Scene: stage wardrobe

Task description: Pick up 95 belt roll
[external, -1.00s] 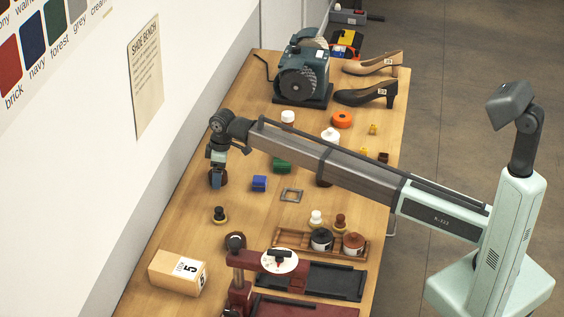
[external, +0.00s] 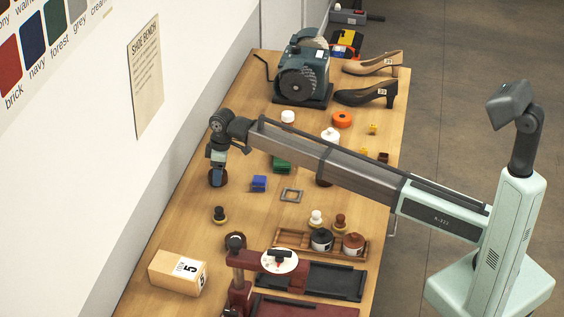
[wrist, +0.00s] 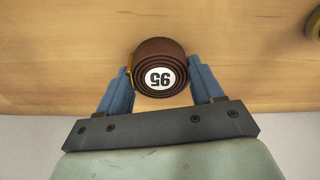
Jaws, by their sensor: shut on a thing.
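The 95 belt roll (wrist: 160,50) is a dark brown coiled strap with a round white label reading 95, seen upside down in the wrist view. My gripper (wrist: 161,82) has its two blue fingers on either side of the roll, shut on it. In the external view the roll (external: 218,181) shows as a dark shape at the wall side of the table, partly hidden by my gripper (external: 217,178). I cannot tell whether the roll touches the table.
The wall (external: 150,180) runs close on the left.

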